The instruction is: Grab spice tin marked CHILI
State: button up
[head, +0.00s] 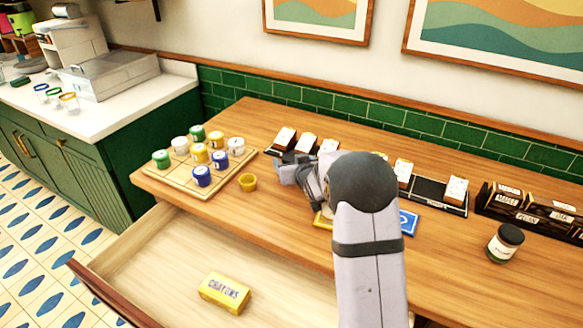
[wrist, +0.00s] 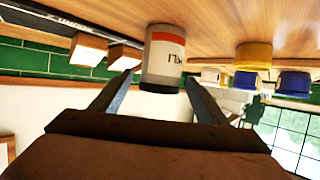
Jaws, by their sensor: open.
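A white spice tin (wrist: 160,62) with an orange-red band and a dark end stands on the wooden table in the wrist view. Its black lettering shows only in part and upside down, with what looks like "LI", so I cannot read the full word. My gripper (wrist: 160,76) is open, with one finger on each side of the tin's near end. I cannot tell whether either finger touches it. In the head view my gripper (head: 287,173) is low over the table, pointing left. I cannot make out the tin there; my arm hides part of the table.
White-fronted boxes (head: 307,143) line the back. A dark-lidded jar (head: 505,243) and a black rack (head: 527,208) are at right. The open drawer (head: 160,250) holds a crayons box (head: 225,293).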

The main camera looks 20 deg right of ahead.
jog(key=shift+p+x, duration=1.05)
jog(key=shift+x, duration=1.5)
jog(key=shift+f, duration=0.1)
jog(key=shift+c, duration=0.6)
jog(key=c, duration=1.1)
